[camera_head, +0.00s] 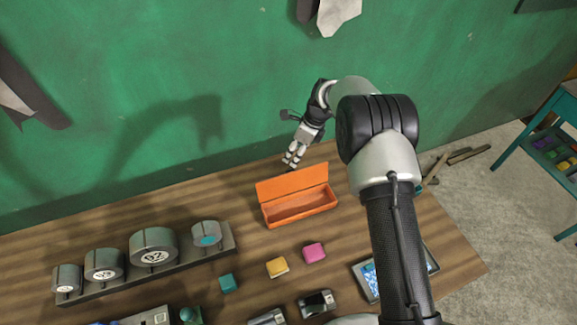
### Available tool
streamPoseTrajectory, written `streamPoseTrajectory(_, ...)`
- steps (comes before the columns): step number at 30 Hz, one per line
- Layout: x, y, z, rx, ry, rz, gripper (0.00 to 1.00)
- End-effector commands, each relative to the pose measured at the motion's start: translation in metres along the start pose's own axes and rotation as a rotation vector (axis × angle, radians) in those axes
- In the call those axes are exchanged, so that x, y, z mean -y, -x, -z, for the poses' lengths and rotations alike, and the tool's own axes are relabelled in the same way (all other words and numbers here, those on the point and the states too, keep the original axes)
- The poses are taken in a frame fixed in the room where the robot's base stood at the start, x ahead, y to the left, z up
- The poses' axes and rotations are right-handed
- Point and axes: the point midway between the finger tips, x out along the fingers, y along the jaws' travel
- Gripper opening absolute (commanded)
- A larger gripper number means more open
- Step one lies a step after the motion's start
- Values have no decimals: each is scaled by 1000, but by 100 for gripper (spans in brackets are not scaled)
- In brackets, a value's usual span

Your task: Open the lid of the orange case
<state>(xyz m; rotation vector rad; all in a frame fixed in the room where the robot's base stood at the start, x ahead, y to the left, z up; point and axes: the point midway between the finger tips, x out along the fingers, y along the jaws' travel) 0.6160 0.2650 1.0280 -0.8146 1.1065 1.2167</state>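The orange case (303,211) sits on the wooden table, near its back edge. Its lid (292,184) stands raised along the back side, and the inside of the case shows and looks empty. My gripper (289,161) is above and behind the lid, close to the green wall, with its fingers pointing down and to the left. A small gap shows between the fingertips and the lid, though contact is hard to judge from this angle. The fingers look close together and too small to tell whether they are open or shut.
A yellow block (278,267), a pink block (314,252) and a teal block (227,283) lie in front of the case. A rack of several grey rolls (153,246) stands at left. A tablet (365,281) lies at right, partly behind my arm. The table (445,255) has bare room at right.

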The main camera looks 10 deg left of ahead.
Motion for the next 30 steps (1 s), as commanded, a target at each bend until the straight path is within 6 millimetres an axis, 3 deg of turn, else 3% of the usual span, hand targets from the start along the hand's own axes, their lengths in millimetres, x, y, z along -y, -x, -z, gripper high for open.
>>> streamPoseTrajectory(3,-5,20,2,-6,-3,-12,46)
streamPoseTrajectory(9,-8,40,2,-8,-3,-21,46)
streamPoseTrajectory(30,-10,43,1,-9,-4,-26,46)
